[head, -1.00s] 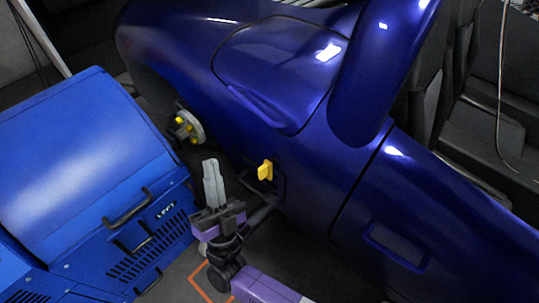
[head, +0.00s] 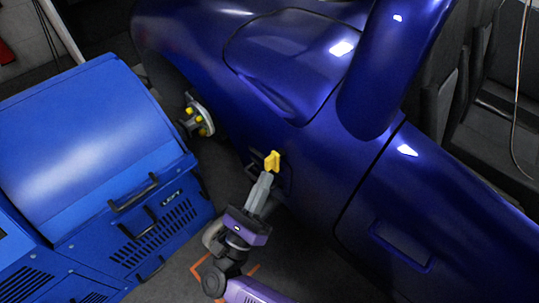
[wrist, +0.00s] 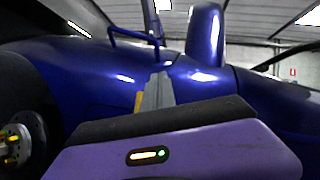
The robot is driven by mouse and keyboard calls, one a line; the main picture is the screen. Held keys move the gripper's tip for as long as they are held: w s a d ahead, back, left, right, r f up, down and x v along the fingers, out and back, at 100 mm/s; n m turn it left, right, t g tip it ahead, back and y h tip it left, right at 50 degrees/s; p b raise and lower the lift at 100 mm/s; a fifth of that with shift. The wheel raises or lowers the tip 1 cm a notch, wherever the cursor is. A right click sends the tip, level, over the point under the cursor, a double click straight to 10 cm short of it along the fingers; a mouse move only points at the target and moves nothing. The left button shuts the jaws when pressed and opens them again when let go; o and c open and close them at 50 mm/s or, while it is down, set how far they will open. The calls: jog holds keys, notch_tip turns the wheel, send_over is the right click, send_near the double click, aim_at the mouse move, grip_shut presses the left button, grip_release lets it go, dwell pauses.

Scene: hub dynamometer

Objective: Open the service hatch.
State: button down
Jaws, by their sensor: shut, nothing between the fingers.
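The yellow handle (head: 272,160) stands out from the lower side of the dark blue car body. Around it I see a small, dark panel outline (head: 287,184), which appears to be the service hatch, lying flush with the body. My gripper (head: 267,178) is shut and empty, its grey fingertips right at the handle's lower end in the head view. I cannot tell whether they touch. In the wrist view the grey fingers (wrist: 158,92) point at the blue body, with a sliver of the yellow handle (wrist: 138,102) just left of them. The fingers hide part of the hatch.
A bright blue machine (head: 90,150) with black handles stands to the left. A wheel hub (head: 197,117) with yellow studs sticks out between it and the car (head: 330,170). The car door with its recessed pull (head: 400,246) is at right. Dark floor lies below.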

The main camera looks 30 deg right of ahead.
jog(key=a+r+p+x, duration=0.1)
jog(key=r+p+x, duration=0.1)
jog(key=x, duration=1)
jog(key=shift+a+r, duration=0.15)
jog(key=shift+a, duration=0.2)
jog(key=shift+w, duration=0.1)
jog(key=shift+r+p, duration=0.1)
jog(key=shift+p, duration=0.25)
